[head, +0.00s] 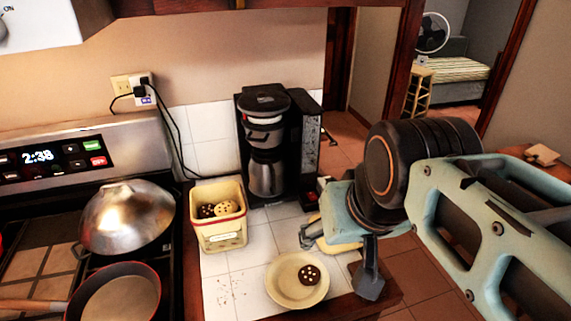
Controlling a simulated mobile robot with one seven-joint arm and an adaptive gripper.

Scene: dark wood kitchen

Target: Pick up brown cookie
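A brown cookie (309,275) with pale dots lies on a cream plate (284,296), right of the plate's centre. The plate sits on the white tiled counter near its front edge. My gripper (339,262) is open and empty, with its fingers pointing down. It is just right of the plate and appears above the counter. One finger is near the plate's back right and the other is right of the plate. A cream jar (221,238) behind the plate holds several cookies, dark and pale.
A black coffee maker (265,145) stands behind the jar. A pale yellowish object (340,246) is partly hidden behind my gripper. On the left, a stove bears a domed lidded pan (128,217) and an open pan (117,296). Open floor lies right of the counter.

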